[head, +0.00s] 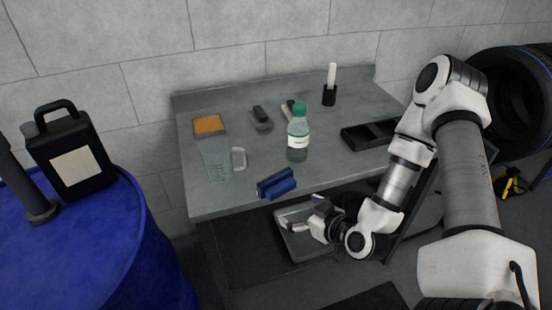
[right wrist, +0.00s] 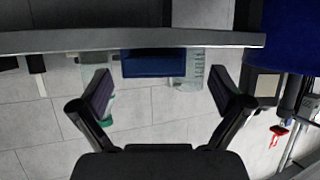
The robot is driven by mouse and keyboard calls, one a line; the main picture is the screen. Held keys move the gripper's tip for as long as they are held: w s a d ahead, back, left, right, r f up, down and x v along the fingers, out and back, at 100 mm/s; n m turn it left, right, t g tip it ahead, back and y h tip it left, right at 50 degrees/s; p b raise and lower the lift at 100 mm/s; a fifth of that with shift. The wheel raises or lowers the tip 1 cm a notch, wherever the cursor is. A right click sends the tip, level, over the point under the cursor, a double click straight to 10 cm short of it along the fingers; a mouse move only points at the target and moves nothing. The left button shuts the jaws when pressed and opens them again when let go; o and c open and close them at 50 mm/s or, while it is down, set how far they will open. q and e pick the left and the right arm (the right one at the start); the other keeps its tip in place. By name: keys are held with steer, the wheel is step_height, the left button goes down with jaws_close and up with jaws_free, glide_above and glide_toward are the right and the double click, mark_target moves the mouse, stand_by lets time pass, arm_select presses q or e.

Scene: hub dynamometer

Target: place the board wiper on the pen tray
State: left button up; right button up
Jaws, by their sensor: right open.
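The board wiper, which I take to be the blue block (head: 276,184), lies at the front edge of the grey workbench. In the right wrist view the blue block (right wrist: 150,63) shows between the fingers, beyond the bench edge. The pen tray, probably the black compartmented tray (head: 372,134), lies on the bench's right side, partly hidden by my right arm. My right gripper (head: 303,212) is open and empty, in front of the bench edge and apart from the wiper. Its spread fingers also show in the right wrist view (right wrist: 160,84). My left gripper is not in view.
On the workbench (head: 215,203) stand a clear jug (head: 216,160), a green-capped bottle (head: 298,140) and a black pen cup (head: 329,96). A small dark block (head: 261,117) lies behind. A blue drum (head: 90,255) with a black canister (head: 72,155) stands left.

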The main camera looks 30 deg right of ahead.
mark_target(284, 191)
steer(key=shift+m, duration=0.3)
steer(key=w, duration=0.4)
steer(key=w+b, duration=0.1)
steer(key=w, duration=0.2)
steer(key=shift+w+d+f, duration=0.15)
steer(key=shift+w+d, duration=0.05)
steer(key=shift+w, duration=0.15)
steer(key=c, duration=0.9)
steer(key=shift+c, duration=0.2)
